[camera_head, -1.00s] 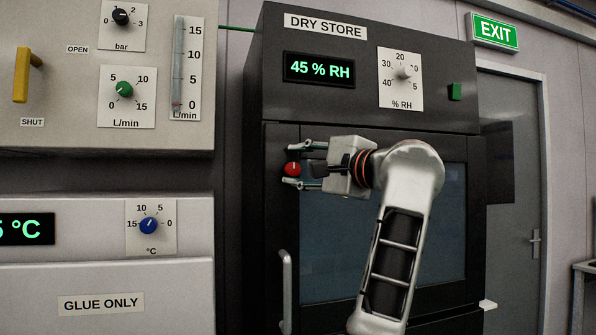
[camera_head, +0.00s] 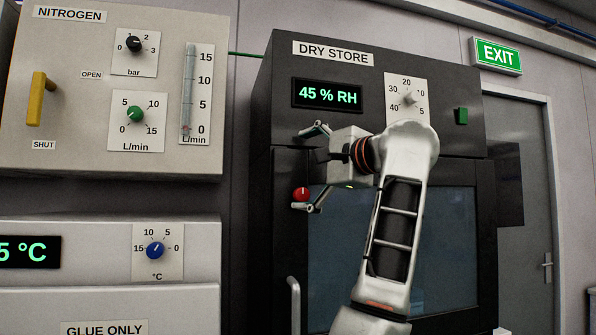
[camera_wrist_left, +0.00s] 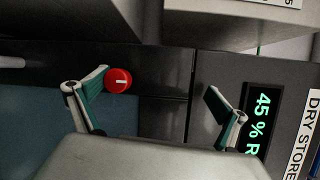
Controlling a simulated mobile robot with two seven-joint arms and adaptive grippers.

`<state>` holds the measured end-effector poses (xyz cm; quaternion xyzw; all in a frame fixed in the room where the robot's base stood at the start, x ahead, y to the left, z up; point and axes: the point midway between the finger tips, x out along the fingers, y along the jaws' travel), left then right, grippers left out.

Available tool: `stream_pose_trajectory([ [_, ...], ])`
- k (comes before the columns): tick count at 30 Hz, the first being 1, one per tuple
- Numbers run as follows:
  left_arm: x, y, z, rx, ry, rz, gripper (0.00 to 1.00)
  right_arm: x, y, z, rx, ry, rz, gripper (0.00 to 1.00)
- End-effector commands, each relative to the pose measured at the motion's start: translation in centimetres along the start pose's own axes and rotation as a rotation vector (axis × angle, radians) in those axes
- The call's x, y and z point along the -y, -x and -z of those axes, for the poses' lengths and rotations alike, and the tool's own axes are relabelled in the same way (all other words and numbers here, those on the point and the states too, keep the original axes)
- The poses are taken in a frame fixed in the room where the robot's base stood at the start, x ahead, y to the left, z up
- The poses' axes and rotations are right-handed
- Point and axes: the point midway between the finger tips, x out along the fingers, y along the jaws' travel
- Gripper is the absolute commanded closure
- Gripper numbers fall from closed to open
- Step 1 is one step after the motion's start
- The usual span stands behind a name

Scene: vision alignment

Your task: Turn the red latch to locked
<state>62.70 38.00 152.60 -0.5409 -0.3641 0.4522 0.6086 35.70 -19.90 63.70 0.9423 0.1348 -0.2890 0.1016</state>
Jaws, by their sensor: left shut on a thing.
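The red latch (camera_head: 301,194) is a small round knob with a white mark pointing up, on the upper left of the dark dry store door frame. It also shows in the left wrist view (camera_wrist_left: 118,80), beside the tip of one finger. My left gripper (camera_head: 312,168) is in front of the door frame with its fingers spread well apart. Its lower finger is close to the latch, its upper finger well above it; I cannot tell whether the lower one touches. The left wrist view shows a wide gap between the fingertips (camera_wrist_left: 155,95). No latch labels are visible. My right gripper is out of view.
The dry store (camera_head: 420,80) has a humidity display and a dial (camera_head: 409,98) above the door. A door handle (camera_head: 294,300) is below the latch. The nitrogen panel (camera_head: 110,160) with a yellow lever (camera_head: 37,98) and the blue-dial cabinet (camera_head: 190,225) stand to the left.

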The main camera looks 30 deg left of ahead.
Motion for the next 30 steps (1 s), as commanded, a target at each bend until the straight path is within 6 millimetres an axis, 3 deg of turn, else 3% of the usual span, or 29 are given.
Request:
stream_pose_trajectory([
  [1,1.5,1.1,-0.5,-0.004,0.01,0.028,0.17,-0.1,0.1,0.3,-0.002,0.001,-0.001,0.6],
  [21,0.8,5.2,-0.3,-0.001,0.004,0.029,0.33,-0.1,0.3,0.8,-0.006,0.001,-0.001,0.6],
  [22,0.8,5.3,-0.3,-0.001,0.004,0.028,0.38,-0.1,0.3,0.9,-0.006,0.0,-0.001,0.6],
  [24,0.6,5.7,-0.2,-0.002,0.003,0.026,0.62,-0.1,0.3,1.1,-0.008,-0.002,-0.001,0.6],
  [30,0.1,6.6,-0.1,0.001,-0.001,0.02,0.62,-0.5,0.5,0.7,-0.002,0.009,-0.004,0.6],
])
